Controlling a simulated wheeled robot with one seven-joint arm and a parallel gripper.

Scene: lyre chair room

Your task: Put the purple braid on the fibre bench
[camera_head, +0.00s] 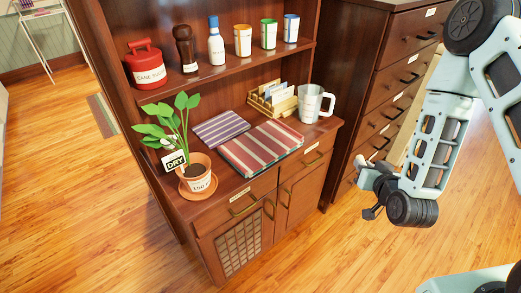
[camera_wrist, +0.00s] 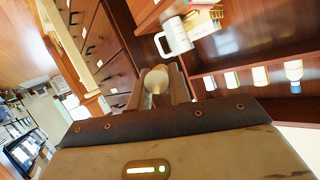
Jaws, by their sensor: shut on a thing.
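My gripper (camera_wrist: 160,97) is shut on a small pale rounded thing (camera_wrist: 156,80), seen between the fingers in the wrist view. I cannot tell what this thing is; no purple shows on it. In the head view my gripper (camera_head: 366,198) is at the right, over the floor in front of the drawer cabinet and apart from the wooden hutch. I cannot make out a purple braid in either view. A folded purple striped cloth (camera_head: 219,128) lies on the hutch counter. I cannot identify a fibre bench.
The hutch counter (camera_head: 222,197) holds a potted plant (camera_head: 197,176), a red striped cloth (camera_head: 260,148), a card rack (camera_head: 270,103) and a white mug (camera_head: 312,104). Its shelf bears a red canister (camera_head: 146,66) and several cups. A drawer cabinet (camera_head: 405,50) stands right. The front floor is clear.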

